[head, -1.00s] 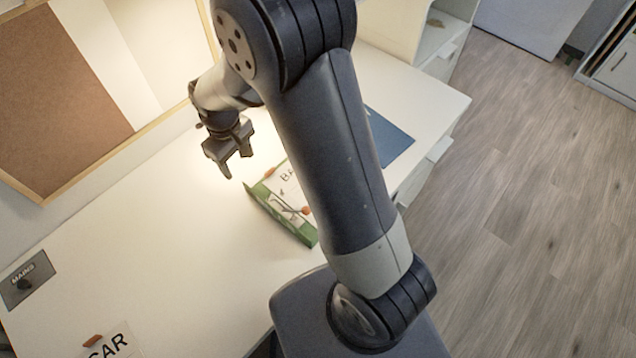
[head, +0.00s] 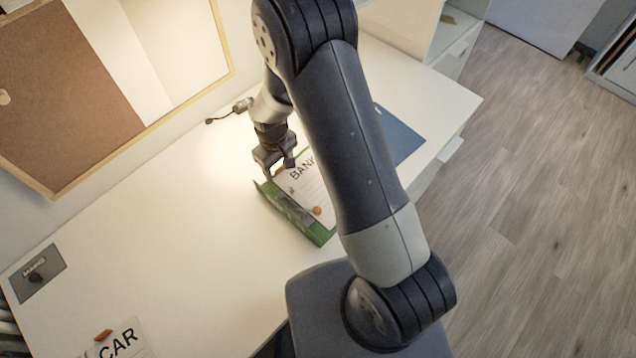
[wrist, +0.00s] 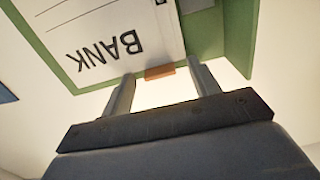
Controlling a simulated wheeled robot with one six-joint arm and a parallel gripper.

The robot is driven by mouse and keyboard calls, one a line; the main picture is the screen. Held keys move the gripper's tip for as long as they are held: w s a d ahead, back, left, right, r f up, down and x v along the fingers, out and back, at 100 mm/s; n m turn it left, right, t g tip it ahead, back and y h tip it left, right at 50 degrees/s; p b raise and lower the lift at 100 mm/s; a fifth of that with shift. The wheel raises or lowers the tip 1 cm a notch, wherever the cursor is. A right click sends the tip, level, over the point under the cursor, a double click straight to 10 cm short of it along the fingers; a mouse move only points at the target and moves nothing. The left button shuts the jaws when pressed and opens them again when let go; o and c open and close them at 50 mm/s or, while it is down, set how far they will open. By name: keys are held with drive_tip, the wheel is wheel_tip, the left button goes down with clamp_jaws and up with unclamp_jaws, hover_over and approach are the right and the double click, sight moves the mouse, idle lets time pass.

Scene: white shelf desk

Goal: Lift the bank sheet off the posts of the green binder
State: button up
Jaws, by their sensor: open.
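The green binder (head: 321,237) lies open on the white desk, partly behind my arm in the head view. The bank sheet (head: 312,185), white with the word BANK, lies on it; the binder's posts cannot be made out clearly. In the wrist view the bank sheet (wrist: 115,35) lies over the green binder (wrist: 236,40), and an orange-brown tab (wrist: 159,72) sticks out at the sheet's edge. My gripper (head: 279,172) is over the binder's far end. In the wrist view its open fingers (wrist: 160,80) stand on either side of the tab, with nothing gripped.
A CAR sheet (head: 128,343) with an orange tab lies at the front left. A MAINS switch plate (head: 38,277) is at the left. A blue sheet (head: 399,136) lies behind my arm. The desk's left middle is clear.

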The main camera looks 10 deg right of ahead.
drive_tip(key=shift+c, duration=0.5)
drive_tip(key=c, duration=0.9)
